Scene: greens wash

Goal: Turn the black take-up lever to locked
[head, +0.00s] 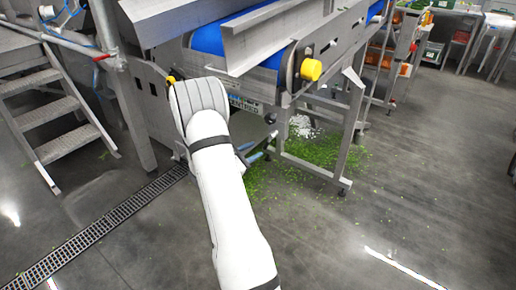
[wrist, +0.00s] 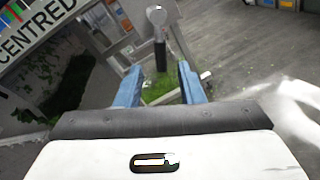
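The black take-up lever (wrist: 160,56) shows in the wrist view, hanging roughly straight down from a round grey metal hub (wrist: 158,15). My gripper (wrist: 159,68) has its two blue fingers apart, one on each side of the lever's lower end in the picture. A gap shows on both sides, and I see no contact. I cannot tell whether the lever lies fully between the fingertips or just beyond them. In the head view my white arm reaches to the conveyor's lower frame and hides much of the gripper; the lever is not clear there.
The conveyor (head: 235,42) has a blue belt and a yellow knob (head: 311,69). A "CENTRED" sign (wrist: 35,30) is at the wrist view's upper left. Steps (head: 55,110) stand left, a drain grate (head: 95,230) crosses the floor, and green scraps (head: 315,152) lie below. Floor at right is clear.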

